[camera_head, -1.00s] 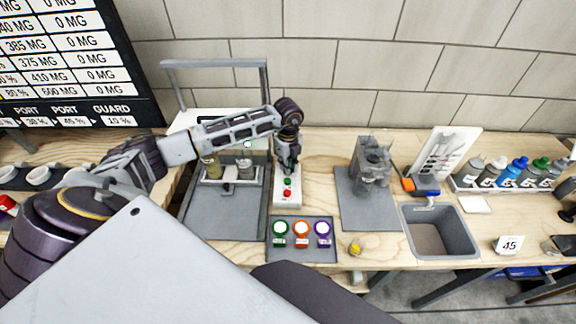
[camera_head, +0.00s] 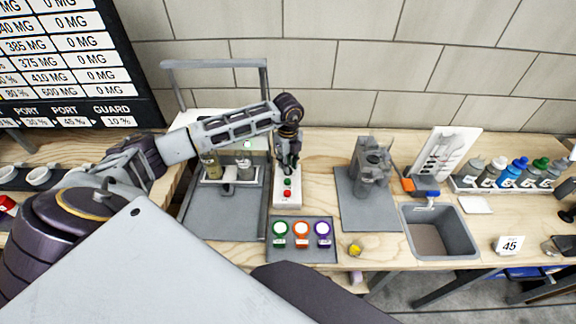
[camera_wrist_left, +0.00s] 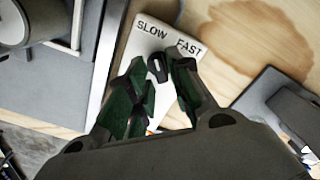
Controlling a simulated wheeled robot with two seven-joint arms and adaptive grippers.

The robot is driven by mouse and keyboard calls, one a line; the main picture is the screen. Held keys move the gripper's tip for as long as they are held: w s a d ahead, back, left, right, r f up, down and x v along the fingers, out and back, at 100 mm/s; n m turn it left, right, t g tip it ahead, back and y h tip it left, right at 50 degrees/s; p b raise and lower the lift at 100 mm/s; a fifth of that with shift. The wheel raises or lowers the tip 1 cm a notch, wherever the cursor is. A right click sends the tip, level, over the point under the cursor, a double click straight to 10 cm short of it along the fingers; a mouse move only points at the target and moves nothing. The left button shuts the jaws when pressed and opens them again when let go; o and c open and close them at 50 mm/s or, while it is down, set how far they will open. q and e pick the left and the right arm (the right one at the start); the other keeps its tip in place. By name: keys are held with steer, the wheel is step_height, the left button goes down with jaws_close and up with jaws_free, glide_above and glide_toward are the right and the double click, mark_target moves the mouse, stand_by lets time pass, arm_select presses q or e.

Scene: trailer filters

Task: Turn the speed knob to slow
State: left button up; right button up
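The white control panel (camera_wrist_left: 178,42) shows the printed words SLOW and FAST at its far end in the left wrist view. The dark speed knob (camera_wrist_left: 157,68) with a short white mark sits below these words, between my left fingertips. The left gripper (camera_wrist_left: 160,66) is closed down, with a fingertip at each side of the knob, seemingly touching it. In the head view the left gripper (camera_head: 288,166) points down over the panel (camera_head: 287,203) and hides the knob there. My right gripper is not in view.
A green button (camera_head: 287,182) and a red button (camera_head: 287,194) lie near on the panel. A grey tray station (camera_head: 222,223) stands to its left, a grey mat (camera_head: 365,212) to its right. A dark pad (camera_head: 301,252) with coloured round items lies in front.

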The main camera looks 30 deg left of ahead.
arm_select(q)
step_height(320, 180, up, 10)
steer(key=shift+r, duration=0.25)
stand_by(0.3)
stand_by(0.6)
